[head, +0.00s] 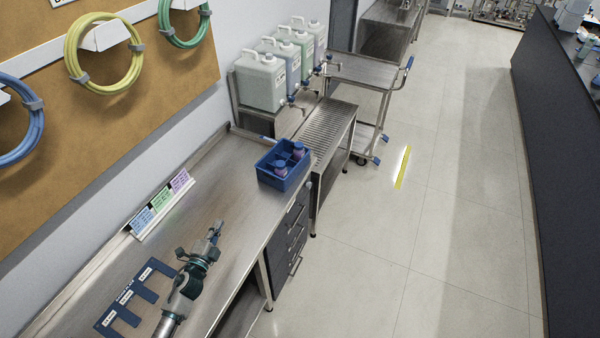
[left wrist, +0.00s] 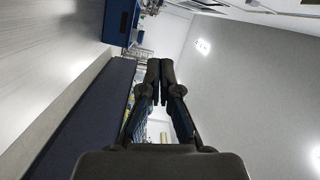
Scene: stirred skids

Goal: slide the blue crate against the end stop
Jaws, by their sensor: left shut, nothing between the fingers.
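The blue crate (head: 270,178) stands on the far end of the steel bench (head: 222,180), close to the bench's right edge. It holds small bottles with blue caps (head: 298,149). In the left wrist view a blue crate side (left wrist: 117,22) shows at the upper left. My left gripper (head: 217,228) is over the bench, on the near side of the crate and clearly apart from it. Its fingers (left wrist: 160,68) are together and empty. A raised metal strip (head: 250,134) lies at the bench's far end behind the crate; I cannot tell if it is the end stop. My right gripper is out of view.
A card holder (head: 160,204) stands along the wall side. A dark blue slotted plate (head: 130,297) lies beside my left arm. Beyond the bench are a slatted stand (head: 325,130), several jugs (head: 262,82) and a trolley (head: 365,72). Bench between gripper and crate is clear.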

